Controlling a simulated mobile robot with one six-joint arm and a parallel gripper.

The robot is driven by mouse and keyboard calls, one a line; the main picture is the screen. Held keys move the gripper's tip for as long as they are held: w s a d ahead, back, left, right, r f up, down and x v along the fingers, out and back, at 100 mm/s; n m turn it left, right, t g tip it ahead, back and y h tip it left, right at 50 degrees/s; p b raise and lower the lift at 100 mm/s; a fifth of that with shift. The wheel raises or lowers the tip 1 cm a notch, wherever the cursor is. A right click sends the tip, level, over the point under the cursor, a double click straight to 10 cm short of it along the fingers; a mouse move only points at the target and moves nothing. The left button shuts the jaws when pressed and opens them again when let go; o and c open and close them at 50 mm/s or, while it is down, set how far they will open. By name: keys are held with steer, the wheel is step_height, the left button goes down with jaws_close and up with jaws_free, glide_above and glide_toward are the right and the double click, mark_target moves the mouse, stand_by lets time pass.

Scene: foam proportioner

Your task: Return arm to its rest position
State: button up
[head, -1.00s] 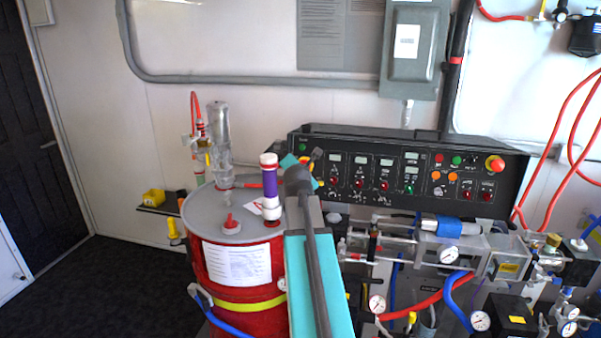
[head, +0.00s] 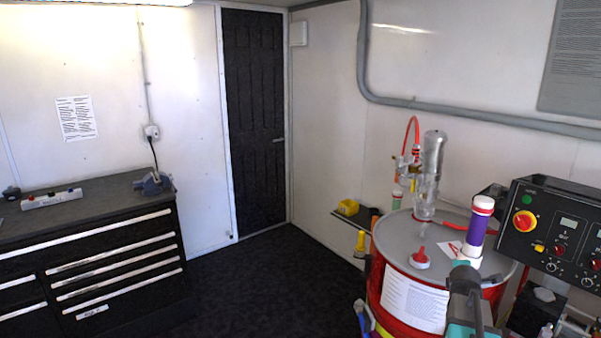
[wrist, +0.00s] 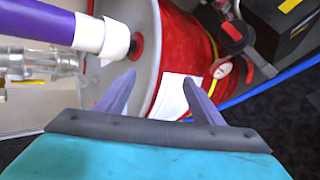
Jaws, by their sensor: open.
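My gripper shows in the wrist view (wrist: 158,98) with its two purple-grey fingers spread apart and nothing between them. The fingers point toward the rim and side of the red drum (wrist: 185,42), near its white label. In the head view part of my arm shows at the lower right, in front of the red drum (head: 375,285); the fingertips cannot be made out there. A purple and white cylinder (head: 478,226) stands upright on the drum lid. In the wrist view the purple cylinder (wrist: 35,20) lies across the upper left, apart from the fingers.
A clear pump fitting (head: 428,180) and a red cap (head: 420,256) are on the drum lid. A black control panel (head: 560,235) stands at the right. A black tool cabinet (head: 110,270) stands at the left. Dark floor (head: 270,285) between cabinet and drum is clear.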

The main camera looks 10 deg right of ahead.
steer(key=s+a+f+m+g+y+b, duration=0.15)
steer(key=s+a+f, duration=0.25)
steer(key=a+f, duration=0.55)
steer(key=s+a+f+m+g+y, duration=0.25)
steer(key=a+f, duration=0.45)
steer(key=f, duration=0.5)
steer(key=s+a+f+m+g+y+b, duration=0.1)
steer(key=s+a+f+m+g, duration=0.1)
steer(key=s+a+f, duration=0.5)
steer(key=s+a+f+m+g+b, duration=0.1)
steer(key=s+a+f+m+g, duration=0.1)
steer(key=s+a+f, duration=0.4)
steer(key=s+a+f+m+g+b, duration=0.1)
steer(key=s+a+f, duration=0.4)
steer(key=s, duration=0.6)
steer(key=s+a+f+m+g+y+b, duration=0.1)
steer(key=s+a+f+m+g, duration=0.3)
steer(key=s+f, duration=0.5)
steer(key=a, duration=0.2)
steer(key=shift+s+a+f, duration=0.2)
steer(key=shift+a+f, duration=0.05)
steer(key=shift+a, duration=0.1)
steer(key=shift+c, duration=0.2)
steer(key=c, duration=0.7)
steer(key=shift+d, duration=0.1)
